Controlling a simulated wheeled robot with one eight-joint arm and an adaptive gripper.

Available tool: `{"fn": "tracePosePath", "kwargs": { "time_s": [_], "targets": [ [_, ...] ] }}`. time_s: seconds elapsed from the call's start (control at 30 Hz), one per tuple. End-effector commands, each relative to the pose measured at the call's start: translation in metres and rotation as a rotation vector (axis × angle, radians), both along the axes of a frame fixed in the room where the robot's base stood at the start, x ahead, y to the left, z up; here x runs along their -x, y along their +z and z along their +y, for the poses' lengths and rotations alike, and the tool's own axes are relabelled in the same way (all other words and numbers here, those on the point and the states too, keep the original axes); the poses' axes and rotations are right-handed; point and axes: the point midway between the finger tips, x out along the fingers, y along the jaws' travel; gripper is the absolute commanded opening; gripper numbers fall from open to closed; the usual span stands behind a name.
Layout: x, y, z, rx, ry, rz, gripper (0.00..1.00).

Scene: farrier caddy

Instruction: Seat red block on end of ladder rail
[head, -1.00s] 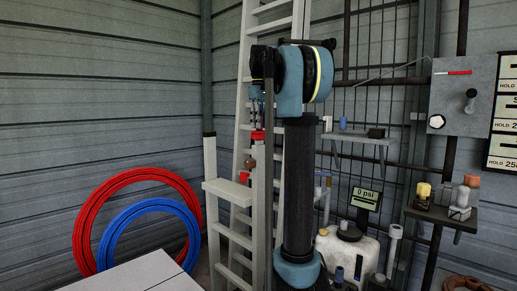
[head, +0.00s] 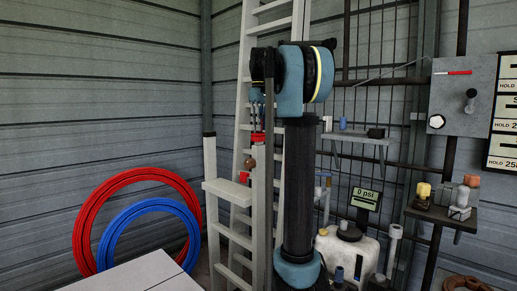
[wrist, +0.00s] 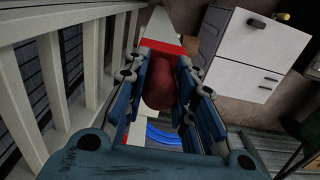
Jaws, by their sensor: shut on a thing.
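The red block (head: 258,138) is between my gripper's fingertips (head: 258,130) in the head view. It is just above the top end of the right pale rail (head: 259,185) of the short ladder; I cannot tell whether they touch. The left rail (head: 209,165) has a dark top end.
A brown ball (head: 249,163) and a small red piece (head: 244,177) are beside the rail. A tall ladder (head: 247,60) leans behind. Red (head: 100,200) and blue hoses (head: 112,230) hang at left. A shelf (head: 362,138) and a white tank (head: 335,245) are at right.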

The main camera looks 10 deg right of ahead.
Motion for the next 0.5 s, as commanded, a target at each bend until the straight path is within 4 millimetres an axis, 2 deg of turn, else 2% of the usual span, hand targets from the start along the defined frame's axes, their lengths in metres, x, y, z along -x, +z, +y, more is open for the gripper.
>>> {"fn": "tracePosePath", "kwargs": {
  "time_s": [0.5],
  "targets": [
    [0.0001,-0.0052,-0.0001,0.0,0.0,0.0,0.0]
  ]
}}
